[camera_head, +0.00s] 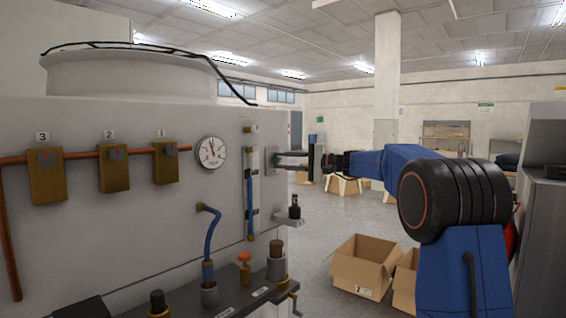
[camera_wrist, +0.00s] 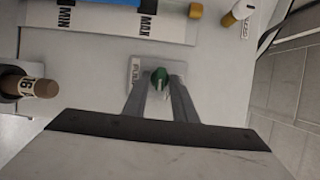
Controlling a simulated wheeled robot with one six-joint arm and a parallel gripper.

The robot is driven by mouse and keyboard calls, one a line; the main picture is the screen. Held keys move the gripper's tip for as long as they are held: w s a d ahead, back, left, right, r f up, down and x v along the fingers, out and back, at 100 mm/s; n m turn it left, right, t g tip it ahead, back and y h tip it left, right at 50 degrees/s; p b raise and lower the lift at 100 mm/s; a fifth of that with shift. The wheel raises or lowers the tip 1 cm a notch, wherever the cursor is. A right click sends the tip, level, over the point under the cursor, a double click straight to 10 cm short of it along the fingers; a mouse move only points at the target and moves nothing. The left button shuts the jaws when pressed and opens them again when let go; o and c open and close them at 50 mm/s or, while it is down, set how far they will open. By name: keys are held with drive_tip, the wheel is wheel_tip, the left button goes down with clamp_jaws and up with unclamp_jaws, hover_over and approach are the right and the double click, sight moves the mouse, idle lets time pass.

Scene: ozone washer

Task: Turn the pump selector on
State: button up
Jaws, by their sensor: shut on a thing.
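The pump selector is a small green knob (camera_wrist: 159,76) on a pale plate (camera_wrist: 137,72) with partly covered lettering, in the wrist view. In the head view the plate (camera_head: 271,160) is on the right end of the grey washer panel, and the knob is too small to make out. My gripper (camera_head: 288,158) reaches the plate from the right. In the wrist view its two fingers (camera_wrist: 162,88) are closed on the knob, one on each side. A pale mark shows on the knob, but its setting cannot be told.
The grey washer (camera_head: 120,220) carries a pressure gauge (camera_head: 211,152), numbered brass valves (camera_head: 114,168) and a sight tube (camera_head: 251,190) left of the plate. A bracket with a dark fitting (camera_head: 295,208) juts out below my gripper. Open cardboard boxes (camera_head: 362,265) stand on the floor.

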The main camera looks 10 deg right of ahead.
drive_tip(key=o, duration=0.7)
drive_tip(key=shift+d, duration=0.1)
drive_tip(key=v, duration=1.7)
drive_tip(key=shift+d+f, duration=0.1)
drive_tip(key=shift+d, duration=0.1)
